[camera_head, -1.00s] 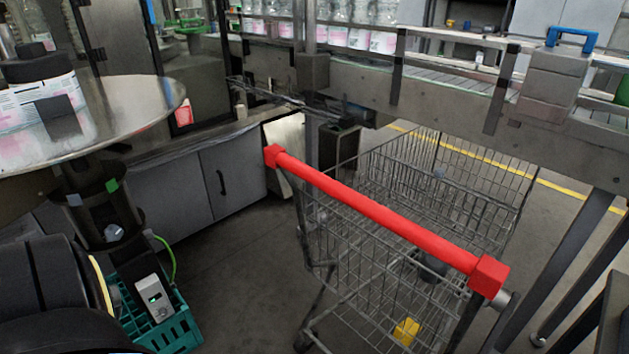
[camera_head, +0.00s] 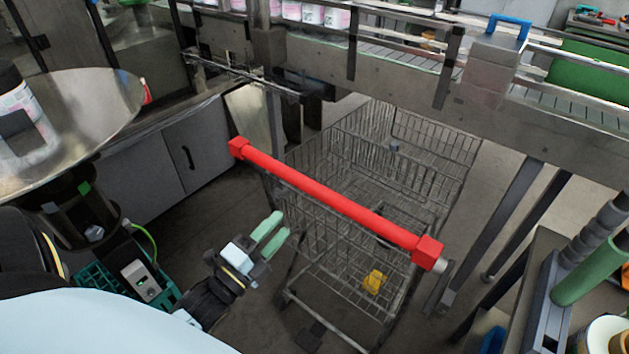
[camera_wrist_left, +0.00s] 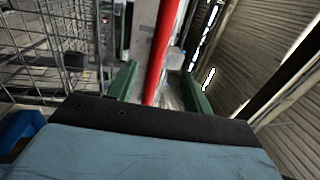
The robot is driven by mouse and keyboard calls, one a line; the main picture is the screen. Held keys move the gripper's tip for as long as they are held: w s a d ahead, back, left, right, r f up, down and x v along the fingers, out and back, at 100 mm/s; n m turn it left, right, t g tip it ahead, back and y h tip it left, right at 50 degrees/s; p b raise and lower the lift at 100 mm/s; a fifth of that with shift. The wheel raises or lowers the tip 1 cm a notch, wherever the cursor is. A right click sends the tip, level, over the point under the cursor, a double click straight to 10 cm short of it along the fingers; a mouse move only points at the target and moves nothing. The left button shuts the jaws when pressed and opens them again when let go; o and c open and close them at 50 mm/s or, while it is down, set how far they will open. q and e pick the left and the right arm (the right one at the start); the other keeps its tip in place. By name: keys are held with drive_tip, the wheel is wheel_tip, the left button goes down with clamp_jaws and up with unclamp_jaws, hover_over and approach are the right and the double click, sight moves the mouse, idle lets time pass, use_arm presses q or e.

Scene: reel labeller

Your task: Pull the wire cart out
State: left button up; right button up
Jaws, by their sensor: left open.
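The wire cart (camera_head: 350,256) stands partly under the conveyor, with its red handle bar (camera_head: 330,198) on the near side. A yellow object (camera_head: 374,282) sits low in the cart. My left gripper (camera_head: 268,232), with green fingers, is open and empty, left of and below the handle in the head view. In the left wrist view the red handle (camera_wrist_left: 162,52) appears between the two green fingers (camera_wrist_left: 160,88), beyond or at their tips; I cannot tell whether it touches them. The cart's wire mesh (camera_wrist_left: 50,50) fills the left of that view. My right gripper is not in view.
The conveyor (camera_head: 400,75) crosses above the cart's far end. A round table (camera_head: 75,125) and grey cabinets (camera_head: 190,160) stand at the left. A bench with a green cylinder (camera_head: 590,270) is at the right. Floor is clear left of the cart.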

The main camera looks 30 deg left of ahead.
sight(315, 188)
use_arm(q)
drive_tip(key=x, duration=1.3)
drive_tip(key=shift+p, duration=0.3)
clamp_jaws()
